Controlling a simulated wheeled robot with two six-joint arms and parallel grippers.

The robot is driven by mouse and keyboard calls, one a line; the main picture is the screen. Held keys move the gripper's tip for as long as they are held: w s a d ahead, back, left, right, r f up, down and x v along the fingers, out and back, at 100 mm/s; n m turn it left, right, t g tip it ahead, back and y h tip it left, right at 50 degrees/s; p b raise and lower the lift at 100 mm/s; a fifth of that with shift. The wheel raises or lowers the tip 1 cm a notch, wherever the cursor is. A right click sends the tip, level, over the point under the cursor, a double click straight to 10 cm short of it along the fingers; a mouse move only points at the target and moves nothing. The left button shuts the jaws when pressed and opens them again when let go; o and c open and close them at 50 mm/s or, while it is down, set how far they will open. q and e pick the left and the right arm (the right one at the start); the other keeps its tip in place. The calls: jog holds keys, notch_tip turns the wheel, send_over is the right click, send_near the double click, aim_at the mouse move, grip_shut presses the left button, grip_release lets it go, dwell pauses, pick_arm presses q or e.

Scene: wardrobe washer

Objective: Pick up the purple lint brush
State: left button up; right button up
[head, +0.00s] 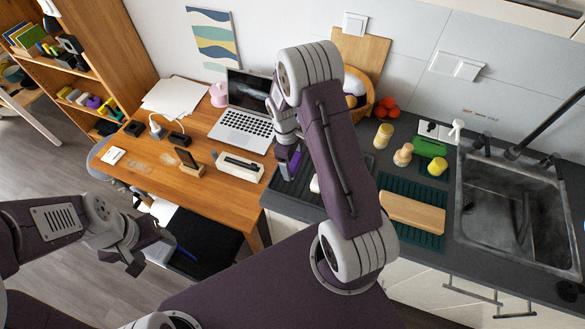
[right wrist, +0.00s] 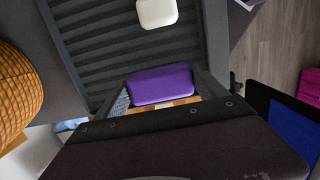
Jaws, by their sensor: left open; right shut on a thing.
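The purple lint brush (right wrist: 162,85) sits between the fingers of my right gripper (right wrist: 163,90) in the right wrist view. The gripper is shut on it. In the head view a small part of the purple brush (head: 294,164) shows at the tip of my right gripper (head: 287,160), over the dark ribbed tray at the counter's left end. Whether the brush still touches the tray is hard to tell. My left gripper (head: 152,254) is open and empty, low in front of the wooden desk.
The ribbed tray (right wrist: 88,70) holds a white rounded item (right wrist: 157,12). A woven basket (right wrist: 14,95) stands close by. The desk (head: 138,185) holds a laptop (head: 243,128) and a white box-like device (head: 240,167). A cutting board (head: 412,213) and sink (head: 515,215) are to the right.

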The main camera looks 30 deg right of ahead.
jog(key=s+d+r+b, duration=0.1)
jog(key=s+d+r, duration=0.3)
jog(key=s+r, duration=0.3)
jog(key=s, duration=0.3)
jog(key=shift+s+d+r+b, duration=0.25)
jog(key=shift+s+d+b, duration=0.1)
jog(key=shift+b, duration=0.05)
